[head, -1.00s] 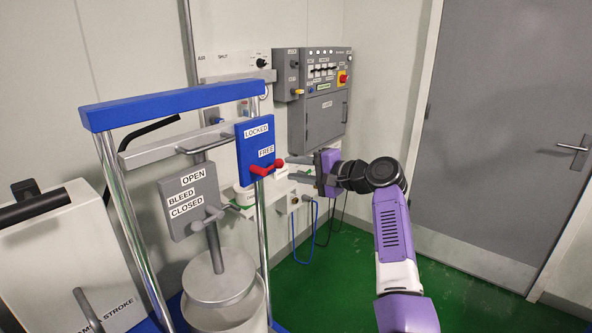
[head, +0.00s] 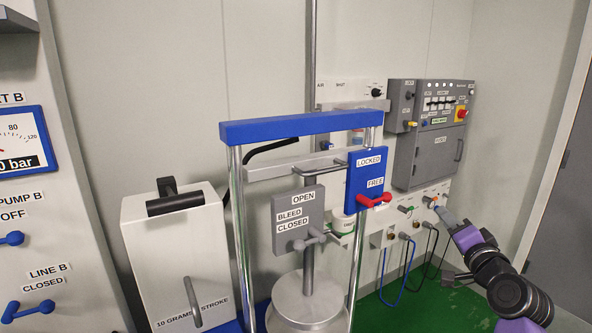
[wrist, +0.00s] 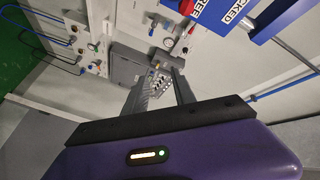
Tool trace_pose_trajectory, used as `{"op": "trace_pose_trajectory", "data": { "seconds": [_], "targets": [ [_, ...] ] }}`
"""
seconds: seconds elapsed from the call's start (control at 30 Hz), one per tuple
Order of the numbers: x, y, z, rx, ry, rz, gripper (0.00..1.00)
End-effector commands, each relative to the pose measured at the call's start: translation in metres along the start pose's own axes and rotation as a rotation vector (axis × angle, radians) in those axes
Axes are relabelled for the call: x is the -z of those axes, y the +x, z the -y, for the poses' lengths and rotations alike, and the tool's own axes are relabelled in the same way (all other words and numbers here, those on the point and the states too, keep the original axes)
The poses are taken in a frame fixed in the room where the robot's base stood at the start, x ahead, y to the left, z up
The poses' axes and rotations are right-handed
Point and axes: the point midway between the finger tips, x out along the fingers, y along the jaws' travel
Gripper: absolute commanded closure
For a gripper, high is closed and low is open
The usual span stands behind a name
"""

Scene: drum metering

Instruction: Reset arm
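My gripper (head: 446,246) is at the lower right in the head view, right of the drum press and in front of the wall fittings. In the wrist view its two fingers stand apart with nothing between them (wrist: 160,80). The red lever (head: 374,200) on the blue LOCKED/FREE plate (head: 366,165) points beside FREE, and my gripper is well clear of it. The grey OPEN/BLEED/CLOSED plate (head: 297,212) has a grey lever (head: 311,240) near CLOSED.
A blue-topped frame (head: 300,126) stands over a drum (head: 308,305). A grey control box (head: 432,150) hangs on the wall, with hoses (head: 391,280) below. A white metering unit (head: 182,255) stands left. Green floor (head: 455,305) shows free at lower right.

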Motion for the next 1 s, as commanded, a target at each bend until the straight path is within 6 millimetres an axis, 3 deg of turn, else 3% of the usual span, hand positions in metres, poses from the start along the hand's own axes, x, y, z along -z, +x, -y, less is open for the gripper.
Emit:
{"op": "trace_pose_trajectory", "data": {
  "seconds": [0.03,0.2,0.43,0.7,1.0],
  "targets": [
    [-0.012,-0.017,-0.015,-0.016,-0.051,-0.022,0.68],
    [-0.039,-0.074,-0.048,-0.048,-0.236,-0.1,0.68],
    [-0.08,-0.162,-0.072,-0.07,-0.458,-0.153,0.68],
    [-0.124,-0.269,-0.075,-0.066,-0.67,-0.159,0.68],
    [-0.16,-0.385,-0.057,-0.043,-0.844,-0.112,0.68]
  ]
}}
